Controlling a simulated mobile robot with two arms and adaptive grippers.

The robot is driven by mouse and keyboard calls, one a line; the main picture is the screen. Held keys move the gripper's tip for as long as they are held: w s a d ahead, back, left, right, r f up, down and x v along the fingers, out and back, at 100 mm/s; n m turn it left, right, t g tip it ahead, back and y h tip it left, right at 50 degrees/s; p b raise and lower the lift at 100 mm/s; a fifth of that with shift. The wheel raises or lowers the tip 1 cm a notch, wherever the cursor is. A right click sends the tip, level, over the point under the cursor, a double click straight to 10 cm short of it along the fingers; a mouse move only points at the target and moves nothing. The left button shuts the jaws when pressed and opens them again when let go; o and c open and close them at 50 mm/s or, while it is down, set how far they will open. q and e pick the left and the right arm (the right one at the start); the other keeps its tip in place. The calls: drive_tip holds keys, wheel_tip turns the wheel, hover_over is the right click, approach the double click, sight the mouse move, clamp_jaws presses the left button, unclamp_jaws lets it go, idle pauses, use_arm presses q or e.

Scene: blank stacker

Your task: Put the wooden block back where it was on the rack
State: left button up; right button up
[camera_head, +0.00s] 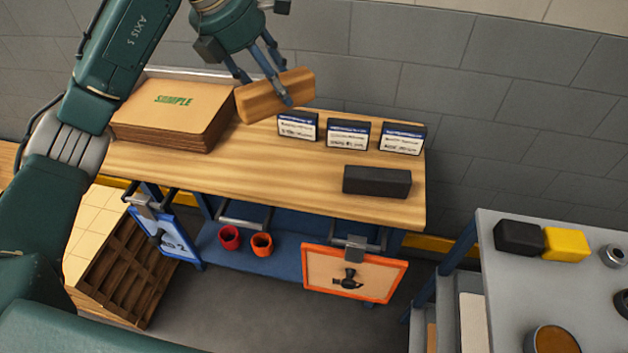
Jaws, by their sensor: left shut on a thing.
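A light wooden block (255,100) is held by my left gripper (283,93), whose fingers are shut around it. The block is tilted, its right end higher, above the back of the wooden workbench (270,180), right of the SAMPLE box. I cannot tell exactly how far it is above the top. A wooden rack (125,262) with empty-looking slots stands on the floor at the lower left, below the bench. My right gripper is not in view.
The brown SAMPLE box (172,115) fills the bench's left. Several small labelled boxes (348,134) stand at the back, with a black block (377,181) in front. Red and orange cups (262,244) sit on the blue shelf. A grey table (500,290) stands at the right.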

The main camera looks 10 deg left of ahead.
use_arm(q)
drive_tip(key=f+p, duration=0.1)
drive_tip(key=f, duration=0.4)
drive_tip(key=f+p, duration=0.1)
drive_tip(key=f, duration=0.4)
drive_tip(key=f+p, duration=0.1)
drive_tip(key=f, duration=0.4)
drive_tip(key=shift+a+f, duration=0.25)
drive_tip(key=shift+f, duration=0.1)
drive_tip(key=shift+f+p, duration=0.3)
drive_tip(key=shift+f, duration=0.3)
wheel_tip(320, 180, down, 3)
drive_tip(key=shift+r+p, duration=0.1)
drive_tip(key=shift+p, duration=0.25)
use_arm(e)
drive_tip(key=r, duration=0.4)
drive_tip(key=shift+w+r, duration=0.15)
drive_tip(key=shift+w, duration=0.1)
use_arm(q)
drive_tip(key=o, duration=0.9)
drive_tip(key=shift+f, duration=0.3)
drive_tip(key=o, duration=0.5)
drive_tip(key=shift+r, duration=0.1)
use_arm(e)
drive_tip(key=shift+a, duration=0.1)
